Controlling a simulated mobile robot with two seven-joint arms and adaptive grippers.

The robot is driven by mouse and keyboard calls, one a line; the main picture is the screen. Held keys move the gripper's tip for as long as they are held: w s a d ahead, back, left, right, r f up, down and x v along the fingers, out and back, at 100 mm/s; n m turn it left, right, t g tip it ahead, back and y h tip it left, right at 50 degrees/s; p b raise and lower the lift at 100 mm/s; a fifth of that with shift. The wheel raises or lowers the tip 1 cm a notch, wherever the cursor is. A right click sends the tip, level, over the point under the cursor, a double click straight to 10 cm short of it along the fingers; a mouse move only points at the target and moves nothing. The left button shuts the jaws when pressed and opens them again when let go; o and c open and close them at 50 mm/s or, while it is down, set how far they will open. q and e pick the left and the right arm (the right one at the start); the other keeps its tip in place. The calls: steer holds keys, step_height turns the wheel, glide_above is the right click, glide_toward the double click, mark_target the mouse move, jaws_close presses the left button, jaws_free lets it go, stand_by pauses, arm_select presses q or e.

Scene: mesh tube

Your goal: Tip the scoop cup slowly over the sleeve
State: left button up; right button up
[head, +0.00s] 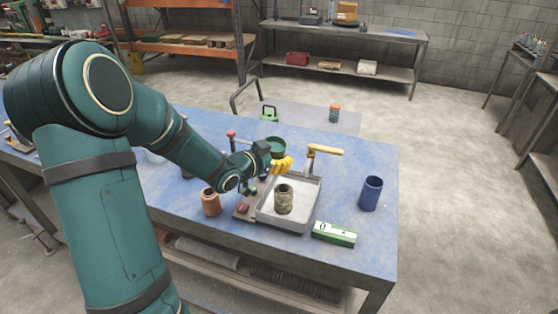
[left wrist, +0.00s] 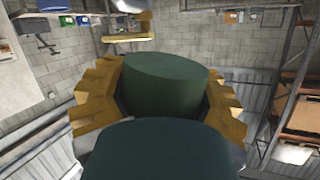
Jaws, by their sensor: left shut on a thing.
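The scoop cup (head: 275,144) is dark green. My left gripper (head: 281,164) is shut on it with its yellow fingers, and the cup is held above the back part of the tray. In the left wrist view the cup (left wrist: 165,83) fills the space between the yellow fingers. The sleeve (head: 284,200), a mottled brown-green tube, stands upright in the grey tray (head: 304,214). In the head view the cup is above and behind the sleeve. The cup's contents are not visible. My right gripper is not in view.
A blue cup (head: 371,193) stands at the right of the table. A green and white box (head: 334,235) lies in front of the tray. A brown jar (head: 210,202) stands left of it. A yellow-handled tool (head: 325,150) is behind the tray.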

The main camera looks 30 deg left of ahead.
arm_select(q)
steer(key=shift+w+a+f+m+b, duration=0.1)
steer(key=shift+a+f+m+b, duration=0.15)
steer(key=shift+m+b, duration=0.55)
steer(key=shift+a+m+t+y+b, duration=0.35)
steer(key=shift+y+b, duration=0.25)
steer(key=shift+b, duration=0.55)
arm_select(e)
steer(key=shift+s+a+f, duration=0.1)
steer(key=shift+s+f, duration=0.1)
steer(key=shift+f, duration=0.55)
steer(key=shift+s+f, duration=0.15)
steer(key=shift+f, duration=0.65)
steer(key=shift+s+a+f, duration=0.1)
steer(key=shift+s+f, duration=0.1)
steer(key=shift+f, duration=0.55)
arm_select(q)
steer(key=shift+r, duration=0.15)
steer(key=shift+w+a+f+m+b, duration=0.1)
steer(key=shift+f+m+b, duration=0.3)
steer(key=shift+b, duration=1.15)
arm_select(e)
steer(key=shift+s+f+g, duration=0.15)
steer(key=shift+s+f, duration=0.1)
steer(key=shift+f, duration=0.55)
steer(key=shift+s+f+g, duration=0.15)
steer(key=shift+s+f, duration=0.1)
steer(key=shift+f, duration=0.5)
